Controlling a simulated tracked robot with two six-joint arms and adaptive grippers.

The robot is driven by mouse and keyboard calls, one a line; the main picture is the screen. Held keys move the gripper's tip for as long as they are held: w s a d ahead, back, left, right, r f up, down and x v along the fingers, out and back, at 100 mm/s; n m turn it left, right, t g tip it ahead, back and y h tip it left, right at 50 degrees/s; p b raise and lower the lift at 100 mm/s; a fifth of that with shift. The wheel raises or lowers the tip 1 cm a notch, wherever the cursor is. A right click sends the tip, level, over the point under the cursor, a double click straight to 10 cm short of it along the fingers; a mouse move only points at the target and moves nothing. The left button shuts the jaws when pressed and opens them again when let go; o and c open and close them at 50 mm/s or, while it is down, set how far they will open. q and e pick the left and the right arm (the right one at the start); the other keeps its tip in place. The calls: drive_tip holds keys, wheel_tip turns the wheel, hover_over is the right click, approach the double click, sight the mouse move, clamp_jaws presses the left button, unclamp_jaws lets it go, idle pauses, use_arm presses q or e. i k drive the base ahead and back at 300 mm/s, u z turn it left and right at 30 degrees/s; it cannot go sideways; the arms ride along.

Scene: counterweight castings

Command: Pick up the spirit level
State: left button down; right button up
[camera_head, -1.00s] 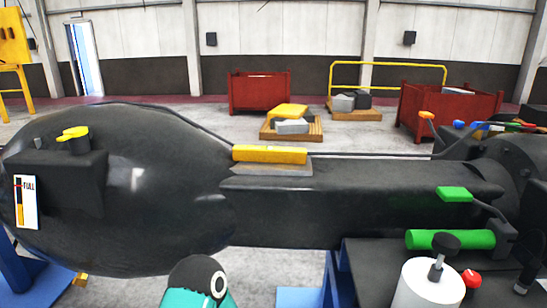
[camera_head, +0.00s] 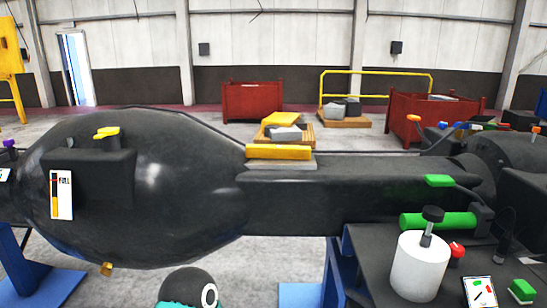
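A long yellow bar, which looks like the spirit level (camera_head: 278,152), lies flat on a thin grey plate (camera_head: 280,164). The plate sits on top of the large black casting (camera_head: 150,180), where its bulging left part meets the narrower arm on the right. The bar's upper and front faces are clear to see and nothing covers it. Neither of my grippers shows in the head view, so nothing is seen touching the bar.
A dark bench (camera_head: 365,285) at the lower right holds a white cylinder (camera_head: 420,266) and a green cylinder (camera_head: 437,221). Blue stands (camera_head: 45,285) show below the casting. Red bins (camera_head: 252,101) and a pallet (camera_head: 268,137) stand behind.

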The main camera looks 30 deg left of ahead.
sight(252, 150)
drive_tip(key=z, duration=1)
drive_tip(key=i, duration=0.15)
drive_tip(key=u, duration=3.4)
drive_tip(key=i, duration=0.15)
drive_tip(key=u, duration=0.7)
drive_tip(key=k, duration=0.5)
drive_tip(key=z, duration=1.05)
drive_tip(key=i, duration=0.55)
drive_tip(key=u, duration=0.2)
